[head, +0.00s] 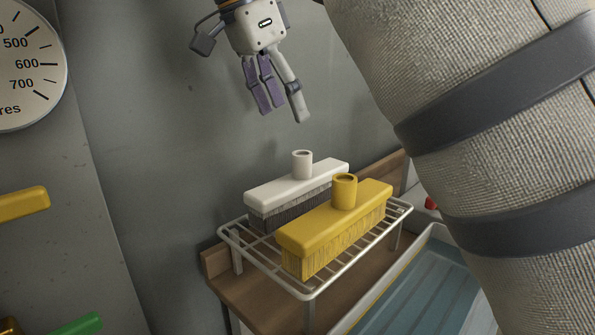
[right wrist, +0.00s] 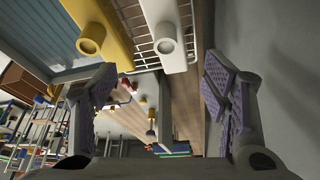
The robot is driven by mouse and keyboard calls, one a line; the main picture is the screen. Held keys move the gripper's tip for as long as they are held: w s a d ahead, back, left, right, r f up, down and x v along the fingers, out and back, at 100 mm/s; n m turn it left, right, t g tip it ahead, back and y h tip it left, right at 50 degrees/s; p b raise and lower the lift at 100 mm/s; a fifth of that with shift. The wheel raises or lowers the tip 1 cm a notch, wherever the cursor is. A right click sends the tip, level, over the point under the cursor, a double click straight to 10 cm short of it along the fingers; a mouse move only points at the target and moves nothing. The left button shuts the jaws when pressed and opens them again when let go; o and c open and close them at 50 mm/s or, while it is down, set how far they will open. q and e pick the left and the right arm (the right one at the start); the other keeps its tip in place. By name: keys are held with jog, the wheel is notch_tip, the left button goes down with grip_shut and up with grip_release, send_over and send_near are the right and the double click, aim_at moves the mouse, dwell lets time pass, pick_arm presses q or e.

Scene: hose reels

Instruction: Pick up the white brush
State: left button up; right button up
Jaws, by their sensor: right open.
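The white brush (head: 295,186) lies bristles down on a wire rack (head: 308,292), its short round socket pointing up. The yellow brush (head: 338,215) lies beside it, nearer the camera, and hides part of its side. My right gripper (head: 283,112) is above the white brush, apart from it, open and empty. In the right wrist view the white brush (right wrist: 164,34) shows at the top, between the lines of the two spread fingers. The yellow brush (right wrist: 92,38) is to its left there. My left gripper is not in view.
The rack stands on a wooden shelf (head: 259,304) against a grey wall (head: 160,130). A blue ribbed tray (head: 420,290) is to the right. A round dial (head: 25,65) and a yellow handle (head: 22,204) are at the left. The space above the brushes is clear.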

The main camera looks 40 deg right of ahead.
aim_at(299, 154)
jog(key=x, duration=0.5)
jog(key=p+x, duration=0.1)
jog(key=x, duration=0.5)
jog(key=shift+w+f, duration=0.2)
jog(key=shift+f, duration=0.1)
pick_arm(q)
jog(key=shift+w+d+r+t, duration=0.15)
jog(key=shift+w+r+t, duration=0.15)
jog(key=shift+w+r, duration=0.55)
pick_arm(e)
grip_shut()
